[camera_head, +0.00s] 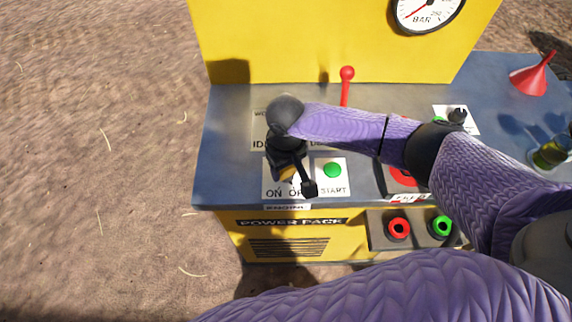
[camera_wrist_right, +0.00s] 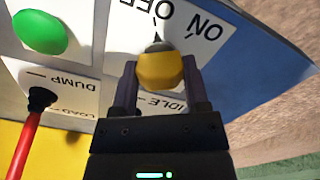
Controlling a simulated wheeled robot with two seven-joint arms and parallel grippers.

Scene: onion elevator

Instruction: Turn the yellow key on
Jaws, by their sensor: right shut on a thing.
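The yellow key (camera_wrist_right: 160,72) is a rounded yellow knob on a white ON/OFF plate (camera_wrist_right: 196,38). In the wrist view it sits between the two fingers of my right gripper (camera_wrist_right: 160,85), which is shut on it. In the head view my right gripper (camera_head: 290,178) is over the ON/OFF plate (camera_head: 271,190) at the panel's front left, and only a bit of yellow key (camera_head: 287,172) shows under it. The key's grey tip lies near a small mark by the lettering; I cannot tell which setting it is at. My left gripper is not in view.
A green START button (camera_head: 332,170) is just right of the plate. A red lever (camera_head: 346,85) rises behind it. My right arm covers much of the blue panel top (camera_head: 225,125). Red (camera_head: 398,229) and green (camera_head: 440,227) rings are on the front. A red funnel (camera_head: 532,78) stands far right.

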